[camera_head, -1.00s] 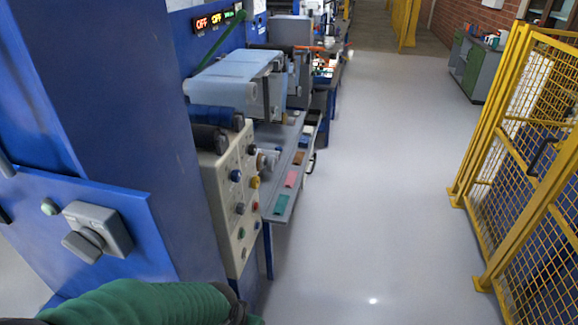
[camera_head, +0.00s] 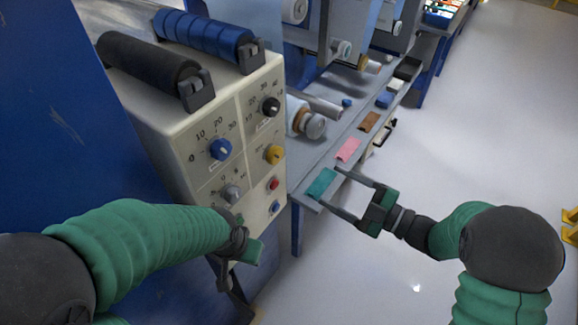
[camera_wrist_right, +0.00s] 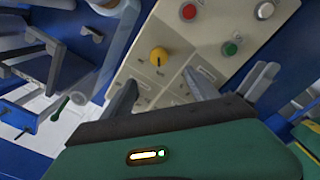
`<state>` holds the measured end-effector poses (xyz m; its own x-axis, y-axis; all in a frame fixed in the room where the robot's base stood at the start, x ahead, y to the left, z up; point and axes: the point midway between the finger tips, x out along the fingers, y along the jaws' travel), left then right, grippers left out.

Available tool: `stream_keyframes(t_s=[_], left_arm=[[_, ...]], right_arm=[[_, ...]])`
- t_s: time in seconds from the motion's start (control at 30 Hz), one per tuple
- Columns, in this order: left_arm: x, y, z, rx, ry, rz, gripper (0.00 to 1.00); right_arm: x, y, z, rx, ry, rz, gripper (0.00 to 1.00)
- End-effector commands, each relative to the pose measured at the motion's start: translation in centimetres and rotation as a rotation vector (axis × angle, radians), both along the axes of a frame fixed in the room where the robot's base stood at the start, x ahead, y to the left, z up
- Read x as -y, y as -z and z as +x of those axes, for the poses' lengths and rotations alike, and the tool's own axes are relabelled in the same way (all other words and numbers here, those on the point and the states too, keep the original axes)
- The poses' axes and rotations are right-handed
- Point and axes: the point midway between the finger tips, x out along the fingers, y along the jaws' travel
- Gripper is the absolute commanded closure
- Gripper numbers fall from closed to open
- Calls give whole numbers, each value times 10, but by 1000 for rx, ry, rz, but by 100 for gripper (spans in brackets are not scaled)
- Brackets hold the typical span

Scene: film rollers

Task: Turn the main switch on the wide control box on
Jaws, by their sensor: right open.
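A cream control box (camera_head: 181,150) stands left of centre in the head view. Its front face carries a blue dial (camera_head: 220,149), a black dial (camera_head: 270,107), a grey knob (camera_head: 231,193), a yellow knob (camera_head: 274,154), a red button (camera_head: 272,184) and a blue button (camera_head: 275,207). I cannot tell which one is the main switch. My right gripper (camera_head: 330,187) is open and empty, right of the box. In the right wrist view, its open fingers (camera_wrist_right: 158,82) point towards the yellow knob (camera_wrist_right: 158,57), apart from it. My left gripper (camera_head: 238,262) is low before the box; its jaws are unclear.
Black and blue rollers (camera_head: 205,35) lie on top of the box. A grey shelf (camera_head: 332,155) with coloured swatches runs beside it, near my right gripper. A blue panel (camera_head: 55,110) stands at left.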

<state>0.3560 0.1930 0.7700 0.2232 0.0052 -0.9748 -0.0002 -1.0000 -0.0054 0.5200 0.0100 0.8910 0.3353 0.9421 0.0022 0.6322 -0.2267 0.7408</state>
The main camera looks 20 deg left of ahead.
Motion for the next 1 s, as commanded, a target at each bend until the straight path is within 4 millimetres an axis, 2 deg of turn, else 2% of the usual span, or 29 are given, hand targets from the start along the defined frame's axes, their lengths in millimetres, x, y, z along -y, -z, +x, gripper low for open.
stream_keyframes(t_s=[0.5, 0.6, 0.77, 1.0], left_arm=[[0, 10, 0, -1, 0, 0, 64], [0, 11, 0, -1, 0, 0, 64], [0, 12, 0, 0, 0, 0, 64], [0, 12, 0, 0, 0, 0, 64]], right_arm=[[-116, 1, 45, -3, 1, 3, 32], [-132, 1, 52, -5, 4, 4, 32], [-147, -1, 58, -4, 6, 3, 32], [-148, -1, 58, -6, 6, 3, 32]])
